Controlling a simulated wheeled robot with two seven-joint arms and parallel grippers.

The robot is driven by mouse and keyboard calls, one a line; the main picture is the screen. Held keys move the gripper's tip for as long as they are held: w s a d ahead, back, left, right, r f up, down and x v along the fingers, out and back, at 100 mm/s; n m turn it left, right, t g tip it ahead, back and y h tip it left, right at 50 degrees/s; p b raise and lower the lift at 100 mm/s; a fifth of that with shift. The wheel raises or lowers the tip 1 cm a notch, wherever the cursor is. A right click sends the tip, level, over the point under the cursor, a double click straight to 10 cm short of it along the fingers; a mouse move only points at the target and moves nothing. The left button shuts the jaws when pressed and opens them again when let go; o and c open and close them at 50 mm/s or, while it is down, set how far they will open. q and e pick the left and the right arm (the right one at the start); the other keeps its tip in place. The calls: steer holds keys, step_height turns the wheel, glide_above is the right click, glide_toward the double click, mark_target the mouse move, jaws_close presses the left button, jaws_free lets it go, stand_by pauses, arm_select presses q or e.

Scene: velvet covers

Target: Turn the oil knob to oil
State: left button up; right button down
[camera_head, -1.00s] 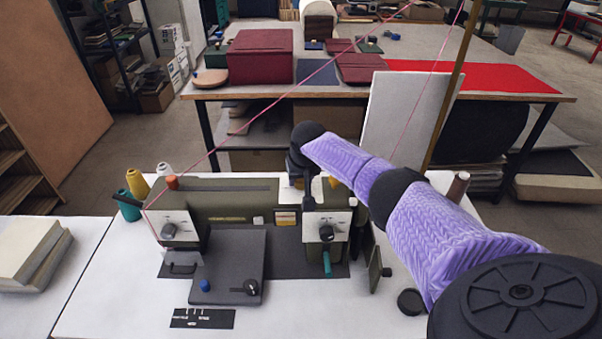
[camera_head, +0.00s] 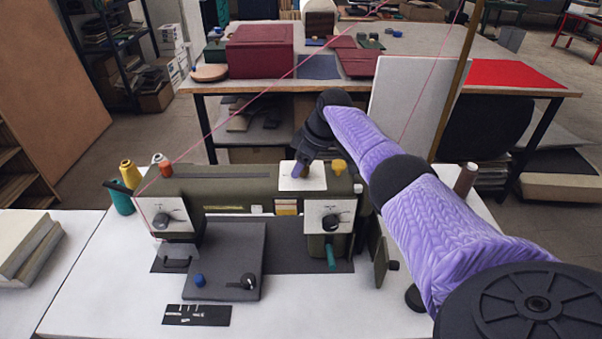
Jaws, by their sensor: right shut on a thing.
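The olive-green machine (camera_head: 240,182) stands on the white table. On its top is a white plate (camera_head: 289,184). My right gripper (camera_head: 302,171) points down at this plate and is shut on a small brownish knob on it. The fingers cover most of that knob, so its marking and angle cannot be read. I take it for the oil knob, but no label is legible. The machine's front has a black dial on the left (camera_head: 161,221) and another on the right (camera_head: 330,223). My left gripper is not in view.
An orange knob (camera_head: 165,168) and a yellow knob (camera_head: 339,166) stand on the machine's top. Thread cones (camera_head: 130,174) are at its left.

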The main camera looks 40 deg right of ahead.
steer(key=shift+f+n+y+b, duration=0.25)
steer(key=shift+n+y+b, duration=0.15)
steer(key=shift+n+b, duration=0.65)
steer(key=shift+r+n+g+b, duration=0.15)
steer(key=shift+n+g+b, duration=0.4)
steer(key=shift+b, duration=0.35)
steer(key=shift+c, duration=1.2)
jaws_free()
steer(key=shift+r, duration=0.1)
